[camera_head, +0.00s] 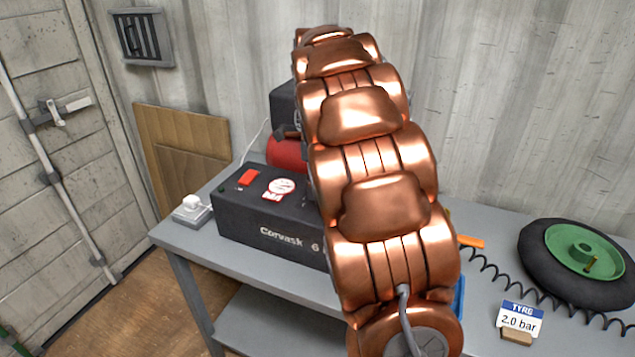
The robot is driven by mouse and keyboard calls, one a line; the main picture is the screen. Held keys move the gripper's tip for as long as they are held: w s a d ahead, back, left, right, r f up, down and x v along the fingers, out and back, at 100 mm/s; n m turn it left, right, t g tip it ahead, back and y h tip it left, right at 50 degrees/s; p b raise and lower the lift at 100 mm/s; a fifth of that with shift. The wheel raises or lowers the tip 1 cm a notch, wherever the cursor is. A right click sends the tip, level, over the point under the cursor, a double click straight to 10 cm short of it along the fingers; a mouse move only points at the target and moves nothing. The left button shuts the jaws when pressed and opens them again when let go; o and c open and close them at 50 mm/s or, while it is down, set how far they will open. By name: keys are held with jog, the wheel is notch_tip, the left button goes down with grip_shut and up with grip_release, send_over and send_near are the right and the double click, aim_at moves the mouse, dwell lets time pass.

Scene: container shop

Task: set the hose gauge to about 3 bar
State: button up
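My copper-coloured arm fills the middle of the view, and my gripper is not in view. I cannot read a pointer there. A red tank (286,153) shows partly behind it. A black coiled hose (512,286) runs on the right from behind my arm towards the wheel. No hose gauge can be made out; my arm may hide it.
A wheel with a green rim (582,250) lies on the bench (478,222) at right. In front, a small card (519,318) reads "2.0 bar". An orange item (470,241) and a blue item (459,298) show beside my arm. A white socket (191,207) is at the left corner.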

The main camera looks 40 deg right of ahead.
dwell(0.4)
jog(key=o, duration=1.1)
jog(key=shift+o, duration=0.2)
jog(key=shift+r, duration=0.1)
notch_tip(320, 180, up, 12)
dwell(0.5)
